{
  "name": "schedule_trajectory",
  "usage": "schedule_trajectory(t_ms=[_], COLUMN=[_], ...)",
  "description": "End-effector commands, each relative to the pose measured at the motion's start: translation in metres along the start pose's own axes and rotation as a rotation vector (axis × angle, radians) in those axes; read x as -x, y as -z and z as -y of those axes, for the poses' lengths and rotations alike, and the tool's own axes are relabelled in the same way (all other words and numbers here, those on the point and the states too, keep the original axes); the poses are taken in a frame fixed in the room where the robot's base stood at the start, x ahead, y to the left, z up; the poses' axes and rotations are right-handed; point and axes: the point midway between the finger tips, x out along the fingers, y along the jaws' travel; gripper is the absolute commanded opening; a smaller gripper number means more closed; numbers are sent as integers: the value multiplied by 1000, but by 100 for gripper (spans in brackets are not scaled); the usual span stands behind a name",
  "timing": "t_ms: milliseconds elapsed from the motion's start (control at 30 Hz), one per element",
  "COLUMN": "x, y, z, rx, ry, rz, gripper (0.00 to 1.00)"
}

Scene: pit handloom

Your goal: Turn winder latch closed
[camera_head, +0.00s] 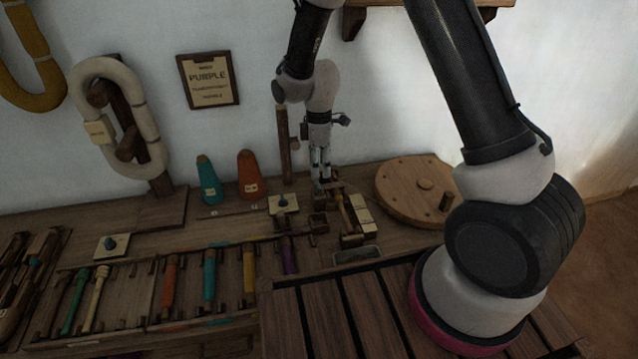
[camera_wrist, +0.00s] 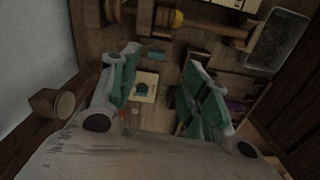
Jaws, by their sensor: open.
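The winder (camera_head: 350,212) is a small wooden assembly with pale blocks and a spindle, on the bench below and just right of my gripper. Part of the winder (camera_wrist: 205,25) shows along the top of the wrist view, with a yellow band on its rod. My gripper (camera_head: 320,182) points down over the winder's back left end. In the wrist view my gripper (camera_wrist: 162,72) has its two green-padded fingers apart, with nothing held between them. I cannot single out the latch for sure; the fingers may hide part of it.
A cream plate with a teal knob (camera_head: 283,203) lies left of the winder; a wooden post (camera_head: 284,150) stands behind. A round wooden wheel (camera_head: 405,190) lies right. Teal (camera_head: 208,182) and red (camera_head: 250,178) cones stand left. A rack of coloured bobbins (camera_head: 190,285) fills the front left.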

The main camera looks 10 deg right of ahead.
Motion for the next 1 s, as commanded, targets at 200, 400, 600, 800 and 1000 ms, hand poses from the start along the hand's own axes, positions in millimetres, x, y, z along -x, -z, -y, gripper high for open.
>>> schedule_trajectory(t_ms=[200,400,600,800,1000], x=[-7,-38,-67,-78,-78], y=[2,2,3,3,3], z=[-4,-4,-5,-5,-5], rx=[123,124,122,122,121], ry=[-18,-16,-17,-19,-19], rz=[-10,-9,-9,-10,-10], gripper=[46,46,46,46,46])
